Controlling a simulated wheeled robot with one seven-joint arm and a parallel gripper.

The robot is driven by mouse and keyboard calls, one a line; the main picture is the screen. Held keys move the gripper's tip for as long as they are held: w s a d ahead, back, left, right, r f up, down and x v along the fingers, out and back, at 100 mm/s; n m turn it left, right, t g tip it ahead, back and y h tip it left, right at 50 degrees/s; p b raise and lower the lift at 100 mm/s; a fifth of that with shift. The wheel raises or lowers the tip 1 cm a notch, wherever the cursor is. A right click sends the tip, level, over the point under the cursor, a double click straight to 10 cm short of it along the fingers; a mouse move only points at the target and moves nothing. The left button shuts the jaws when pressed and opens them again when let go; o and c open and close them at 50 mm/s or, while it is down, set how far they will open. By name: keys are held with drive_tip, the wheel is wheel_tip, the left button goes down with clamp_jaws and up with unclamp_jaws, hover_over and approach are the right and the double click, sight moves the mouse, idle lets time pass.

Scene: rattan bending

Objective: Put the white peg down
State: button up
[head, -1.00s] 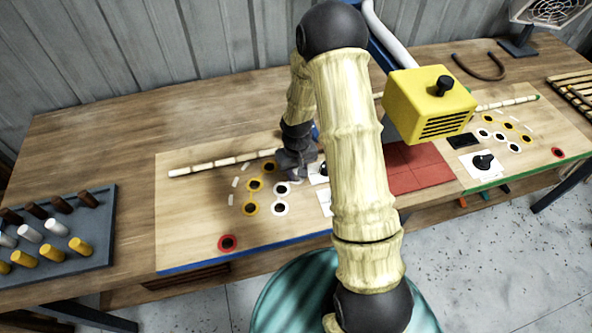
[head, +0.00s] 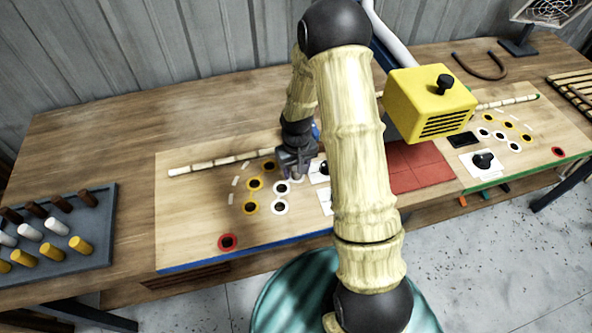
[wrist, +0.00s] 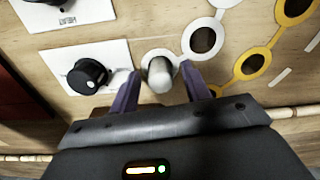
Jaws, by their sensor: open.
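The white peg (wrist: 160,74) shows in the wrist view between my fingers, upright as far as I can tell. A white ring on the board shows around its far end; the hole itself is hidden by the peg. My gripper (wrist: 162,88) is open, with one finger on each side of the peg and gaps visible between. In the head view my gripper (head: 296,172) is low over the blue-edged board (head: 190,235), beside the white-ringed holes (head: 281,188). The peg cannot be made out clearly there.
A black knob (wrist: 88,76) on a white card is close left of my fingers in the wrist view. Yellow-ringed holes (head: 251,208) and a jointed cane (head: 222,161) are nearby. A peg rack (head: 95,258) stands left; a yellow box (head: 430,103) is right.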

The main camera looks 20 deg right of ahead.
wheel_tip(320, 180, up, 11)
drive_tip(key=b, duration=0.1)
idle(0.3)
idle(0.4)
drive_tip(key=s+r+m+t, duration=0.1)
drive_tip(key=s+r, duration=0.5)
drive_tip(key=s, duration=0.8)
drive_tip(key=shift+r+t, duration=0.2)
drive_tip(key=shift+t, duration=0.6)
drive_tip(key=shift+a, duration=0.2)
